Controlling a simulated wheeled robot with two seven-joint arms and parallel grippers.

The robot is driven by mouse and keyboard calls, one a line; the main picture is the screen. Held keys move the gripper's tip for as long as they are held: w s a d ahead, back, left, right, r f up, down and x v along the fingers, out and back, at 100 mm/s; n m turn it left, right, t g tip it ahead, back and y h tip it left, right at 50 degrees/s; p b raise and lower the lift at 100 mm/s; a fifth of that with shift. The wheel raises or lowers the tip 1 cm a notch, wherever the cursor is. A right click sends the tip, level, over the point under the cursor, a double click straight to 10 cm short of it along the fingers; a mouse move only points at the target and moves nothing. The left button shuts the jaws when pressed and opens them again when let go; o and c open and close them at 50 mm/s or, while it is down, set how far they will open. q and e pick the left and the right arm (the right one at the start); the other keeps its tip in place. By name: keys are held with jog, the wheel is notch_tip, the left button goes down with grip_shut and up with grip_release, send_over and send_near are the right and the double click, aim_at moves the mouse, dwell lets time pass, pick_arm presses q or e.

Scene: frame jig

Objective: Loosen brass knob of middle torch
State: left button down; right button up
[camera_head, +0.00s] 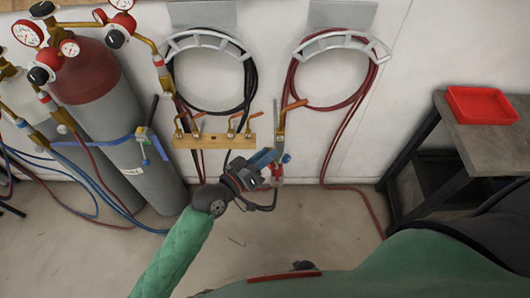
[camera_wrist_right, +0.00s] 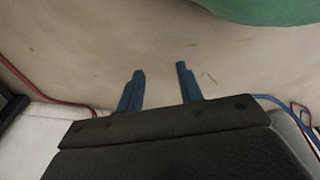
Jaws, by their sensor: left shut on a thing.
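Torches with brass fittings stand against the wall in the head view: a left torch (camera_head: 187,128) and a middle torch (camera_head: 240,125) at a wooden holder (camera_head: 213,141), and a right torch (camera_head: 283,118) beyond the holder's right end. My left gripper (camera_head: 272,157) is at the lower part of the right torch, by its small red and blue knobs (camera_head: 286,158). It is shut on a part of this torch, and its fingers hide which part. I cannot make out a brass knob clearly. My right gripper (camera_wrist_right: 159,72) is open and empty in the right wrist view, above the floor.
Gas cylinders (camera_head: 105,95) with gauges stand on the left. Black hose (camera_head: 212,108) and red hose (camera_head: 330,101) hang in coils on wall racks. A dark table (camera_head: 487,143) with a red tray (camera_head: 481,104) stands on the right. Loose hoses lie on the floor.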

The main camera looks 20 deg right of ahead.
pick_arm(q)
jog(key=shift+f+n+p, duration=0.15)
jog(key=shift+n+p, duration=2.15)
jog(key=shift+n, duration=4.2)
pick_arm(e)
jog(key=s+d+f, duration=0.3)
jog(key=s+f, duration=0.1)
jog(key=s, duration=0.5)
jog(key=shift+s+d+f, duration=0.15)
jog(key=shift+f, duration=0.15)
jog(key=shift+a, duration=0.25)
pick_arm(q)
jog(key=c, duration=1.3)
grip_release()
pick_arm(e)
jog(key=shift+w+a+r, duration=0.1)
jog(key=shift+w, duration=0.3)
